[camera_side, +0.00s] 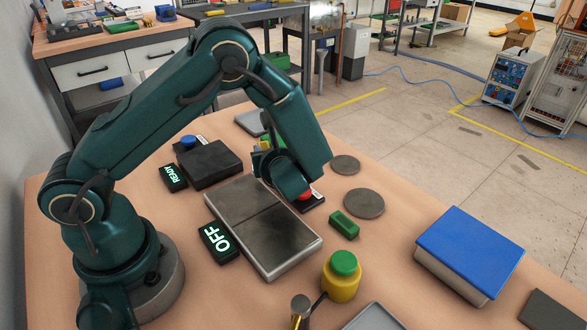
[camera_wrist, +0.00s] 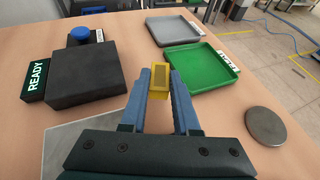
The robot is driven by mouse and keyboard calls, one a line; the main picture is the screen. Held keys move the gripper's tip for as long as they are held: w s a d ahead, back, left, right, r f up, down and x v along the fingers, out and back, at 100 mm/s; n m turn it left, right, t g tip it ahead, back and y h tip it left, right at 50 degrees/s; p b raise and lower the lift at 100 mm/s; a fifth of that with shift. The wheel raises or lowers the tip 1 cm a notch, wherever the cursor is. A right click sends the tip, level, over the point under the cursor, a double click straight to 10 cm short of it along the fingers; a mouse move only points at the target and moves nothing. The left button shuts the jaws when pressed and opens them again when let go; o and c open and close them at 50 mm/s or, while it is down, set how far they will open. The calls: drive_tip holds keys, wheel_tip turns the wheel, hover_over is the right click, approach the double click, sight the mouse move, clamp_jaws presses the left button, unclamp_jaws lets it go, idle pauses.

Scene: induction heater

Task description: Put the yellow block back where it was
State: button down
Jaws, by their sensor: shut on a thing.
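The yellow block (camera_wrist: 160,79) is between the two blue fingertips of my gripper (camera_wrist: 159,84) in the wrist view. My gripper is shut on it. Both fingers point away from the wrist, toward the far side of the table. The green tray (camera_wrist: 236,69) lies ahead and to the right of the block in the wrist view. The grey tray (camera_wrist: 168,43) lies behind it. I cannot tell how high the block is above the table.
A black box (camera_wrist: 85,85) with a blue button (camera_wrist: 79,34) and READY display (camera_side: 173,178) stands left of the gripper. A metal plate (camera_side: 285,238) with an OFF display (camera_side: 215,242) lies nearer. Grey discs (camera_side: 363,203), a green block (camera_side: 344,224) and a blue box (camera_side: 470,245) are rightward.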

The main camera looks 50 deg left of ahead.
drive_tip(key=shift+f, duration=1.5)
drive_tip(key=shift+f, duration=0.15)
drive_tip(key=shift+f, duration=0.35)
drive_tip(key=shift+f, duration=0.2)
drive_tip(key=c, duration=0.7)
unclamp_jaws()
drive_tip(key=shift+o, duration=0.2)
drive_tip(key=shift+a, duration=0.1)
